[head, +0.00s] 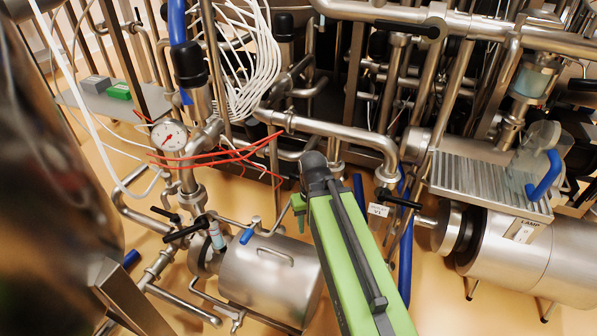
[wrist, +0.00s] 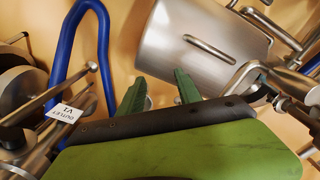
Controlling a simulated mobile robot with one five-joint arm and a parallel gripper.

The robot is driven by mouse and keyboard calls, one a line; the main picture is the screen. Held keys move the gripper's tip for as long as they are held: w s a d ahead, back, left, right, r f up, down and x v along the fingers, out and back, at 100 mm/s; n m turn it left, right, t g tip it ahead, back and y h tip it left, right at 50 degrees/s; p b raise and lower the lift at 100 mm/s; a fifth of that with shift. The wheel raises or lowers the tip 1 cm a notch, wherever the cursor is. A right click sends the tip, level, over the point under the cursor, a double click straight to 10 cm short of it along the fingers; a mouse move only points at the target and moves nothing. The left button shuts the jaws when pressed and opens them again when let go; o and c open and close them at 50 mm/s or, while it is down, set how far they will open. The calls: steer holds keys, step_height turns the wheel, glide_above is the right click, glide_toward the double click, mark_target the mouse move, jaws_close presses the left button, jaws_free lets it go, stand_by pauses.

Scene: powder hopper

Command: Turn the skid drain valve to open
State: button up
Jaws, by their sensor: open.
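No label reading "drain" can be made out, so I cannot tell for sure which valve is the skid drain valve. In the head view, a valve with a black lever (head: 187,232) and a small blue lever (head: 247,236) sit by the steel tank (head: 262,275). Another black lever (head: 398,201) is beside a white tag (head: 378,210) ending in V1. In the wrist view this tag (wrist: 66,113) reads OUTLET V1, upside down. My gripper (wrist: 160,88) is open and empty, its green fingers apart, in front of the tank (wrist: 200,45). My green arm hides part of the head view.
A blue hose (wrist: 72,55) loops left of my gripper in the wrist view. A pressure gauge (head: 169,136) and red wires (head: 235,155) are at the left of the head view. A large steel vessel (head: 535,250) lies at the right. Dense piping fills the back.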

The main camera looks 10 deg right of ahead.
steer(key=w+d+r+n+p, duration=0.1)
steer(key=w+r+n+p, duration=0.9)
steer(key=w+r+p, duration=1)
steer(key=shift+n, duration=0.3)
step_height(320, 180, down, 17)
steer(key=b, duration=1.9)
steer(key=shift+r, duration=0.1)
steer(key=c, duration=0.9)
steer(key=shift+w+d, duration=0.15)
